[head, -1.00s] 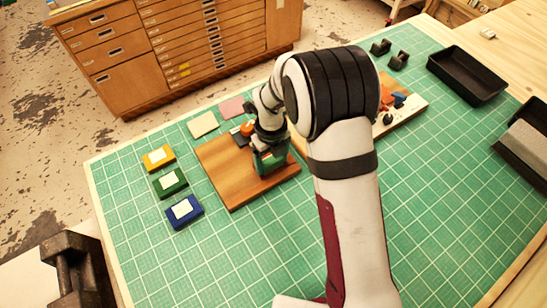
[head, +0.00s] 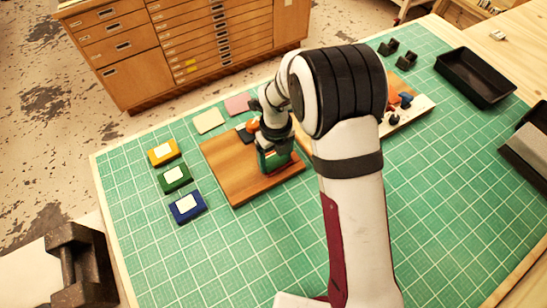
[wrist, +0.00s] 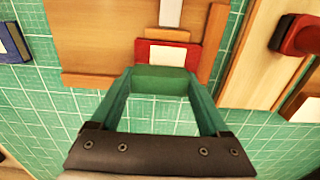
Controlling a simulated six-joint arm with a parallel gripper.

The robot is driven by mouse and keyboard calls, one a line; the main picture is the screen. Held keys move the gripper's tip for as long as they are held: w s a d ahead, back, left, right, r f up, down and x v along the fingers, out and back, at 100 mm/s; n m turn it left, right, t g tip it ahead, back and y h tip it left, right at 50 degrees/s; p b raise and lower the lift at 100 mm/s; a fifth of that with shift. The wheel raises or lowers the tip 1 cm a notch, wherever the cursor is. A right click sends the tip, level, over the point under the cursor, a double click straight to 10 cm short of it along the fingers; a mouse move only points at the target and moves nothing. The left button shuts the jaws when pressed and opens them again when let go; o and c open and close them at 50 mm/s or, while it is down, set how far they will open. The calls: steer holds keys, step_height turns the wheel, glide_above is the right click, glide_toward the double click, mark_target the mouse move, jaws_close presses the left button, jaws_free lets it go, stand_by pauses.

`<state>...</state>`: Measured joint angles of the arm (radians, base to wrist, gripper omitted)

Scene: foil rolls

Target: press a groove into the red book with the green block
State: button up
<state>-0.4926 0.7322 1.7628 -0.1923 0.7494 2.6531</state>
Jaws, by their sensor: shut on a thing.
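My gripper (wrist: 161,82) is shut on the green block (wrist: 160,86), which spans the gap between the two fingers in the wrist view. The red book (wrist: 182,58), with a white label, lies just beyond the block. The block overlaps the book's near edge in the picture; I cannot tell whether they touch. In the head view my gripper (head: 273,158) is low over the right part of the brown wooden board (head: 226,165). The red book is hidden there behind my gripper and arm.
Yellow (head: 164,152), green (head: 174,178) and blue (head: 187,207) books lie left of the board on the green mat (head: 240,245). Beige (head: 208,121) and pink (head: 237,104) pads lie behind it. A black tray (head: 475,77) stands at the right. The front mat is clear.

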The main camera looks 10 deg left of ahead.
steer(key=shift+w+d, duration=0.1)
steer(key=shift+w+d+f, duration=0.1)
steer(key=shift+w+d, duration=0.1)
steer(key=shift+w+d, duration=0.1)
steer(key=shift+d, duration=0.05)
steer(key=shift+w+d, duration=0.15)
steer(key=shift+d, duration=0.05)
steer(key=shift+w+d, duration=0.1)
steer(key=shift+w+d, duration=0.15)
steer(key=shift+w, duration=0.05)
stand_by(0.4)
steer(key=shift+s+a, duration=0.3)
steer(key=shift+a, duration=0.05)
